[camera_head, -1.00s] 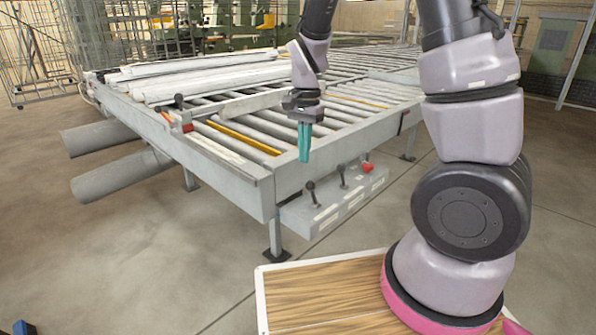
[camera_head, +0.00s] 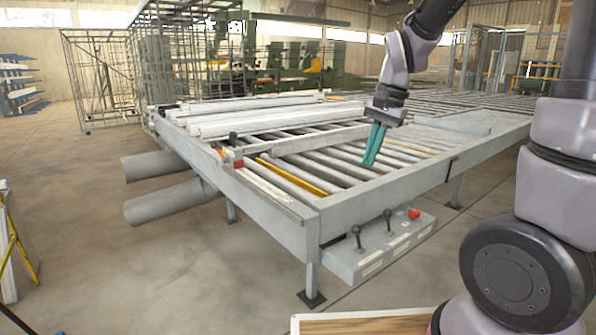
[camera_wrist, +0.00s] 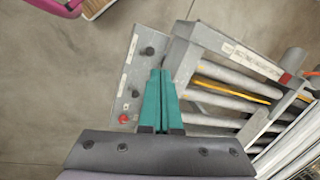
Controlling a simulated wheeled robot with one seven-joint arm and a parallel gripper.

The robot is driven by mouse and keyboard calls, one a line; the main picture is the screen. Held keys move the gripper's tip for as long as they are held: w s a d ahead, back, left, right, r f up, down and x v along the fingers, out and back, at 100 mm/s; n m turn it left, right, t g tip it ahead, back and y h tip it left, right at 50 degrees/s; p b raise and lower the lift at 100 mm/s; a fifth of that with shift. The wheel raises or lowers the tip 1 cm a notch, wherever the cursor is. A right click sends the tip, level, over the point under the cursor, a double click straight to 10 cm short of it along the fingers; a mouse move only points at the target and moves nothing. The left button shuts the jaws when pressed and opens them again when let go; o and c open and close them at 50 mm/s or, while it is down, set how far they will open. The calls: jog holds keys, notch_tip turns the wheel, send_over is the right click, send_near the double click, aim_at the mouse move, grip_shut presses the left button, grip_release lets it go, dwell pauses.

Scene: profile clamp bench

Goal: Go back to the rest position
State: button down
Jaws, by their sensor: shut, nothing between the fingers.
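My gripper (camera_head: 370,160) has teal fingers pressed together with nothing between them. In the head view it hangs in front of the roller bench (camera_head: 375,197), with its tips pointing down and a little left. In the wrist view the shut fingers (camera_wrist: 160,85) point toward the bench corner and the lever box (camera_wrist: 126,105). The bench carries rollers, several pale profiles (camera_head: 250,118) at its far left part and a clamp bar (camera_head: 300,140) across the rollers.
The lever box (camera_head: 370,262) with black levers and a red button (camera_head: 414,213) sticks out below the bench's front edge. Grey tubes (camera_head: 160,163) jut out on the left. A wire cage (camera_head: 95,80) stands behind.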

jog(key=s+d+r+n+t, duration=0.3)
jog(key=s+d+r+t, duration=0.3)
jog(key=s+r, duration=0.5)
jog(key=shift+s+r+n, duration=0.15)
jog(key=shift+r+n, duration=0.15)
jog(key=shift+r, duration=0.35)
jog(key=c, duration=1.5)
grip_release()
jog(key=shift+c, duration=0.2)
